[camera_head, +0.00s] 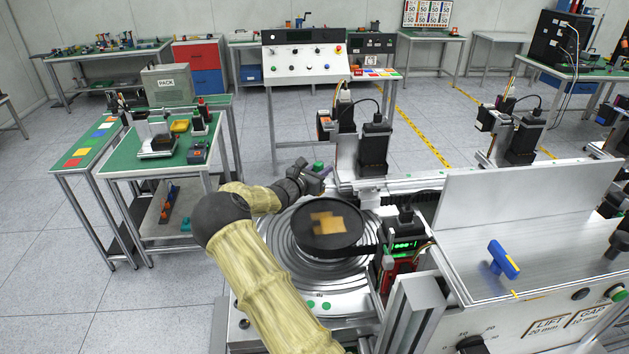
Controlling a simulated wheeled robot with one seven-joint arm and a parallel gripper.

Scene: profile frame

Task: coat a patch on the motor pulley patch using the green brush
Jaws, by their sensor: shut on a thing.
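My gripper (314,179) is at the end of my arm, in the middle of the view beside the metal rail. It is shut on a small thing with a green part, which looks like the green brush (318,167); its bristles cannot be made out. A purple bit shows beside it. Below and to the right of my gripper, a black round disc (350,240) lies on a ringed metal turntable. An orange-brown patch (327,223) with an uneven outline is on the disc. I cannot tell which surface is the motor pulley patch.
A black box with a green display (405,246) stands right of the disc. Black motor units (375,145) rise behind it on the rail. A green-topped bench (180,160) with tools stands at left.

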